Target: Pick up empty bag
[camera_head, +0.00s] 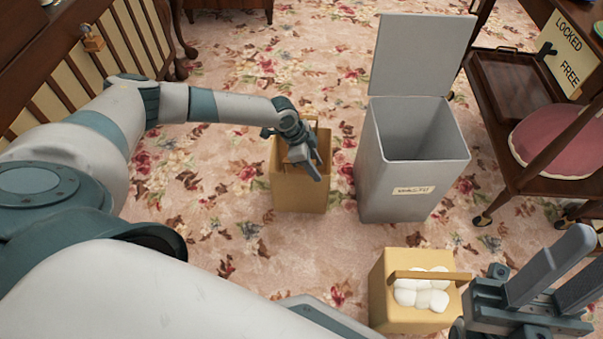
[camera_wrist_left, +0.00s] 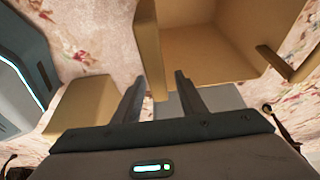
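The empty bag (camera_head: 299,192) is a tan, open-topped bag with handles, standing upright on the carpet left of the grey bin. In the left wrist view its open inside (camera_wrist_left: 215,35) is bare. My left gripper (camera_head: 312,163) is over its top. In the left wrist view the fingers (camera_wrist_left: 158,95) are apart, with a tan upright strip of the bag, seemingly a handle, between their tips; I see gaps on both sides. A second tan bag (camera_head: 395,318) holds several white rounded things (camera_head: 422,290). My right gripper (camera_head: 575,262) is open and empty at the lower right.
A grey bin (camera_head: 385,195) with its lid raised stands right of the empty bag. A wheeled wooden cart (camera_head: 500,150) with a pink cushion-like thing (camera_head: 550,140) is at the right. A wooden railing (camera_head: 70,85) runs at the upper left. Carpet behind the empty bag is clear.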

